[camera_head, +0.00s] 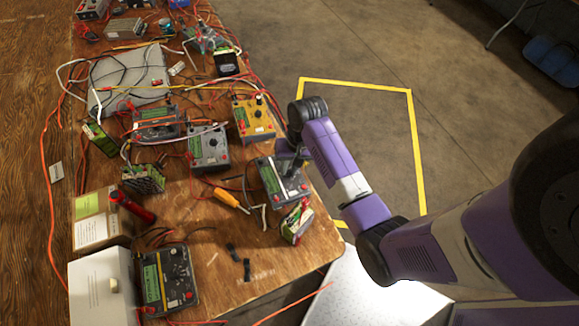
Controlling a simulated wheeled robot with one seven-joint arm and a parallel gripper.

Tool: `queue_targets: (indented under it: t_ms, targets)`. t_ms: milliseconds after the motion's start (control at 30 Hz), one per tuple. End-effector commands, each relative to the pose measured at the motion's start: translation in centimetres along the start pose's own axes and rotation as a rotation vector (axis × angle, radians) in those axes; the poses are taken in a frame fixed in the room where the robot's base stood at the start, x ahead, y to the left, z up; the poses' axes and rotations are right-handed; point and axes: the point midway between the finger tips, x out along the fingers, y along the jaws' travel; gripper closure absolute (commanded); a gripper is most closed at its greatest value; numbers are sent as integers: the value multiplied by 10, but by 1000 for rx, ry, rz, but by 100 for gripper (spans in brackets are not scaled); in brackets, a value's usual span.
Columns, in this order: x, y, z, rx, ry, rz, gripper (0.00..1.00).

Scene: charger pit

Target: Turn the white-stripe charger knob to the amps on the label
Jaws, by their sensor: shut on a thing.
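A grey charger (269,178) with a green screen lies near the right edge of the wooden table. My gripper (289,164) reaches down over its upper right part and is shut on its knob. The gripper hides the knob, so its pointer cannot be read. Other chargers nearby are a yellow one (254,119), a light grey one (209,149), a dark one (155,124) and a dark one (168,280) at the front.
Battery packs (297,224) and (144,179), an orange-handled tool (228,198), a red cylinder (131,205) and a white box (101,285) stand around. Cables cross the crowded table (215,265). Yellow tape (415,150) marks the open floor to the right.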

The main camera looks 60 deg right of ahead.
Motion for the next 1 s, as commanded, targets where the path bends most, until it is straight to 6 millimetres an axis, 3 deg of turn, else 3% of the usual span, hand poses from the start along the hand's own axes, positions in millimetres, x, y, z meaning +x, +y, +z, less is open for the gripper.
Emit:
queue_targets:
  t_ms: [1000]
  targets:
    - [-1, -1, -1, 955, 1, 6, 100]
